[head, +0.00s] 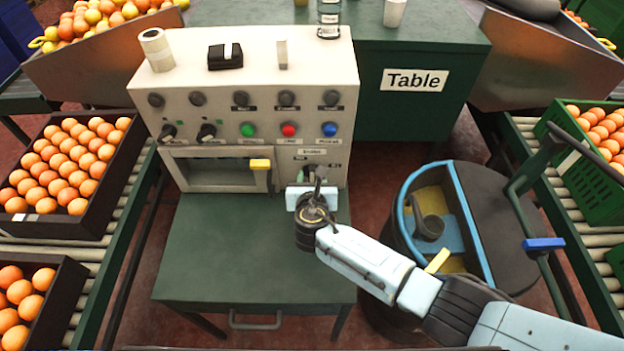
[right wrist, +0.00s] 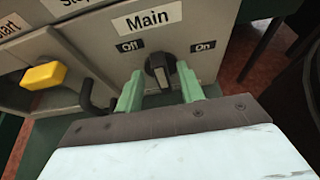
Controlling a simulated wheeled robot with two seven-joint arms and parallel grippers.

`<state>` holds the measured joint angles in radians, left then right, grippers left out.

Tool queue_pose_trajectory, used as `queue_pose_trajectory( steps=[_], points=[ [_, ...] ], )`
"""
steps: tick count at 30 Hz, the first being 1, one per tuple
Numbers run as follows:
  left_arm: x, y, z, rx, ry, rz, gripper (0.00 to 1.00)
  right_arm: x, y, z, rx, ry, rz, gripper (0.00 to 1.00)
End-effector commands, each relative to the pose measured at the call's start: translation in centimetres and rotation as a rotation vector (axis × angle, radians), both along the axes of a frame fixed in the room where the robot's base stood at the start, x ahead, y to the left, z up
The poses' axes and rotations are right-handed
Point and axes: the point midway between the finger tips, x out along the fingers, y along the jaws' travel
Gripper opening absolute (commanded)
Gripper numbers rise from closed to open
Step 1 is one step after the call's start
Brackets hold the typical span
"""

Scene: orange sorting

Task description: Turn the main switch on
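The main switch (right wrist: 161,70) is a black knob with a grey bar, under a "Main" label on the pale control panel (head: 250,70). "Off" is printed on its left and "On" on its right. The bar looks roughly upright; I cannot tell which setting it marks. My right gripper (right wrist: 160,78) has its two green fingers open, one on each side of the knob; I cannot tell if they touch it. In the head view my right gripper (head: 315,178) is at the panel's lower right and largely hides the switch. My left gripper is not in view.
A yellow handle (head: 260,164) sits left of the switch; a black hook (right wrist: 92,98) is close to my left finger. Green, red and blue buttons and dark knobs are above. A round bin (head: 410,220) stands right. The green cabinet top (head: 230,250) is clear.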

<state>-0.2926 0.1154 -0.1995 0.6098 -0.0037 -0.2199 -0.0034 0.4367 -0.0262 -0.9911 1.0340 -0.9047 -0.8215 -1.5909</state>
Motion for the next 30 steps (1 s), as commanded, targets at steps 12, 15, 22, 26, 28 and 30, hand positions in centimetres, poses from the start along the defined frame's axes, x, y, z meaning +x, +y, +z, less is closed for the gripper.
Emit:
queue_pose_trajectory(
  steps=[12,15,22,26,28,30],
  points=[
    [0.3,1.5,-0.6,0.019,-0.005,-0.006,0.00,1.4,0.0,-0.5,0.001,0.000,0.000,0.38],
    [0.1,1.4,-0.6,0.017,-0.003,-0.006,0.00,1.4,0.0,-0.5,0.001,0.000,0.000,0.34],
    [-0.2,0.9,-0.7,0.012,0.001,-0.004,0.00,1.3,0.0,-0.5,0.000,0.001,0.000,0.04],
    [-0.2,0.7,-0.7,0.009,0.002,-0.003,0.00,1.3,0.0,-0.5,0.000,0.001,0.000,0.00],
    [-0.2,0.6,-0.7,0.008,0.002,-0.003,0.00,1.3,-0.1,-0.5,0.003,0.001,0.000,0.00],
    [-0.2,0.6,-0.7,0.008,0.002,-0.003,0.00,1.3,-0.1,-0.5,0.013,0.001,-0.001,0.00]
  ],
)
